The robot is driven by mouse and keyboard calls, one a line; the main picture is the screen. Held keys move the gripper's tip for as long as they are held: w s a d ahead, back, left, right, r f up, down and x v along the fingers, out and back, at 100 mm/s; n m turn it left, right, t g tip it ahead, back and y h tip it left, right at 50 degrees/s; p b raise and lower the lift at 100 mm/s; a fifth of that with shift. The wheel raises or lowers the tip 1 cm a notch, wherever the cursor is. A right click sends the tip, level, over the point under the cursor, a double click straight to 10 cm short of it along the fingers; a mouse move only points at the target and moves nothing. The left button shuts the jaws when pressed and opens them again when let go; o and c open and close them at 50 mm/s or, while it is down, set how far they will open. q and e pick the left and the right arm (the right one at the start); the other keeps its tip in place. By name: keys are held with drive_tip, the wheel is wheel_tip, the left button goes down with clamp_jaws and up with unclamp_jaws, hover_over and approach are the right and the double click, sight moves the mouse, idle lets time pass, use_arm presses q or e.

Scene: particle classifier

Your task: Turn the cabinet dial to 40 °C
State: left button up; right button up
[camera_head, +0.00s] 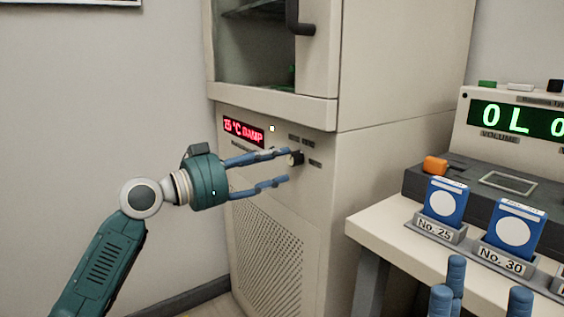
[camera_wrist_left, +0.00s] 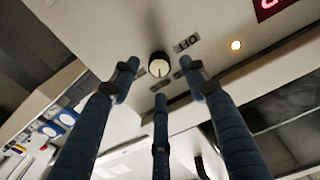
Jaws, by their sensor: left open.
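The cabinet (camera_head: 385,70) is beige, with a small round black dial (camera_head: 295,158) on its front panel. In the left wrist view the dial (camera_wrist_left: 158,64) shows a pale face with a dark pointer line, and small labels surround it. The red display (camera_head: 244,131) seems to read 25 °C and a word like DAMP. My left gripper (camera_head: 288,166) is open in front of the panel, its upper finger close to the dial. In the wrist view its three fingers (camera_wrist_left: 160,80) are spread around the dial; contact cannot be told. My right gripper (camera_head: 480,287) has its fingers apart and empty.
A small light (camera_head: 271,128) glows beside the display. The cabinet's upper door has a dark handle (camera_head: 298,18). At right, a white table (camera_head: 380,222) holds blue cards in labelled stands, such as No. 25 (camera_head: 445,203), and a device with a green screen (camera_head: 520,120).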

use_arm(q)
drive_tip(key=v, duration=0.9)
